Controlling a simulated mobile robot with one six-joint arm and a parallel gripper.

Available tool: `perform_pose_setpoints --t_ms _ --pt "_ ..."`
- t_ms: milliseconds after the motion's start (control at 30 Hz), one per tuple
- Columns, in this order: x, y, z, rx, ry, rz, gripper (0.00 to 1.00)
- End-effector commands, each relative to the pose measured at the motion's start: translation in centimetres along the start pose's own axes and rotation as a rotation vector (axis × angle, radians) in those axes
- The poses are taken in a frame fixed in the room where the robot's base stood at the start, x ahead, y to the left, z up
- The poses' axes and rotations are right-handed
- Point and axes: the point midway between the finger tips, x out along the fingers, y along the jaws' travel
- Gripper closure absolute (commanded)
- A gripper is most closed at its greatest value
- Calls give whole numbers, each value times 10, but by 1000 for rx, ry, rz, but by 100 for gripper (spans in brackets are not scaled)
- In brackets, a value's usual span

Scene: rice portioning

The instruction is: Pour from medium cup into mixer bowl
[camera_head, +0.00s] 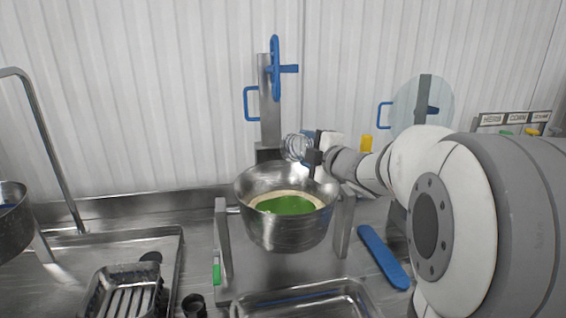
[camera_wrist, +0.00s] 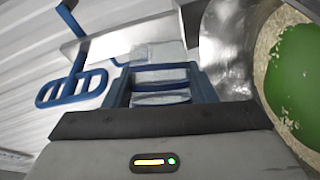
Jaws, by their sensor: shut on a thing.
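The mixer bowl (camera_head: 259,228) is a large shiny metal bowl at the middle of the head view. It holds pale rice-like grains around a green patch. Its metal wall (camera_wrist: 228,50) and contents also show at the right of the wrist view. My gripper (camera_head: 313,153) is above the bowl's far rim, shut on a clear cup (camera_head: 296,147), which I take for the medium cup. The cup seems tipped on its side over the bowl. No contents can be made out in it.
A metal stand with a blue wheel (camera_head: 275,65) rises behind the bowl; the wheel (camera_wrist: 72,88) also shows in the wrist view. A blue long-shaped object (camera_head: 383,257) lies right of the bowl. Metal trays (camera_head: 125,290) stand in front left. A faucet (camera_head: 45,130) is at far left.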

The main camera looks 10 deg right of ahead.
Motion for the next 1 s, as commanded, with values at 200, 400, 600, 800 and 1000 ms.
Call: perform_pose_setpoints --t_ms 200,400,600,800,1000 --pt "2 2 3 33 -1 -19 78" --pt "2 7 4 55 -2 -31 78" --pt "4 9 7 118 -3 -65 78" --pt "5 4 9 204 -4 -113 78" --pt "6 -1 11 289 -6 -158 78"
